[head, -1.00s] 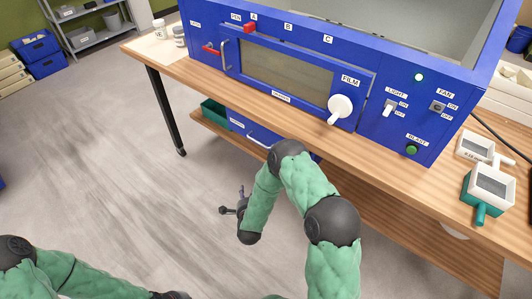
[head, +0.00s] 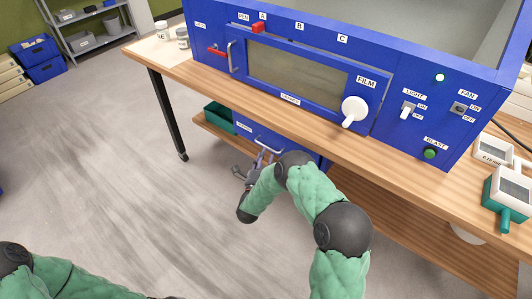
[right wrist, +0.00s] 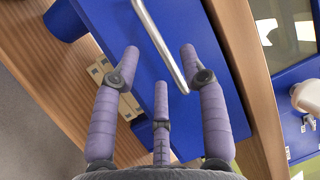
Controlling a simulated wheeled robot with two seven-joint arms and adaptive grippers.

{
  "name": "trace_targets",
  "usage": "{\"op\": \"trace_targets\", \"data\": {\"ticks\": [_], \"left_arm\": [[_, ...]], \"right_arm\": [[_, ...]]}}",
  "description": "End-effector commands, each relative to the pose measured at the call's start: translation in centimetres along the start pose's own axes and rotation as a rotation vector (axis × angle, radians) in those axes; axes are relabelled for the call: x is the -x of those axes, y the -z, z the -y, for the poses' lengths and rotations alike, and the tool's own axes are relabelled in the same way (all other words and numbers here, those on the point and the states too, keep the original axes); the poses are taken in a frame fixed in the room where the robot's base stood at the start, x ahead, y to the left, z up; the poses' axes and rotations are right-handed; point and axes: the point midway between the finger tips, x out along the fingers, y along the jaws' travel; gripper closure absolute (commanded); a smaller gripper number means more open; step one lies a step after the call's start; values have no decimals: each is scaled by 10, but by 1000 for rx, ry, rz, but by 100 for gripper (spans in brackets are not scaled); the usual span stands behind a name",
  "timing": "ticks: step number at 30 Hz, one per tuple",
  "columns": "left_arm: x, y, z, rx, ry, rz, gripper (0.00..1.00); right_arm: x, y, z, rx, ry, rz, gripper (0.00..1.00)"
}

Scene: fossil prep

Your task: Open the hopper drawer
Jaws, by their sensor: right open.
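The hopper drawer (head: 243,128) is the blue front under the wooden bench top, with a small white label and a silver bar handle (head: 268,147). My right arm partly hides it. My right gripper (head: 246,172) is open just below and left of the handle in the head view. In the right wrist view the blue drawer front (right wrist: 110,22) fills the middle, and the handle (right wrist: 160,42) runs between the spread fingers of my gripper (right wrist: 160,62), which are not closed on it. Whether they touch it is unclear. My left gripper is not visible.
A blue cabinet (head: 215,62) with a film knob (head: 354,109), switches and a red lever stands on the wooden bench (head: 300,125). A green bin (head: 219,118) sits on the lower shelf left of the drawer. Open floor lies to the left.

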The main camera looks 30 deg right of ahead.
Motion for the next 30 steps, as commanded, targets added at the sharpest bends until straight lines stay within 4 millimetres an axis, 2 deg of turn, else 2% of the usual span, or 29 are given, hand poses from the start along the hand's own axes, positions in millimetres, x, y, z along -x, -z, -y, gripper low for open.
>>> {"op": "trace_targets", "data": {"ticks": [3,7,18,19,23,24,30], "left_arm": [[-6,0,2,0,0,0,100],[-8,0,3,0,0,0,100],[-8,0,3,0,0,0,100],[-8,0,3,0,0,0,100],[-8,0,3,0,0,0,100],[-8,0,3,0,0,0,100],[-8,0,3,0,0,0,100]], "right_arm": [[-17,0,-1,0,1,-2,56],[-28,0,-1,1,1,0,56],[-33,0,0,1,-2,2,56],[-33,0,0,1,-2,2,59],[-33,0,0,1,-1,1,96],[-33,0,0,1,-1,1,100],[-33,0,0,1,-2,2,100]]}}
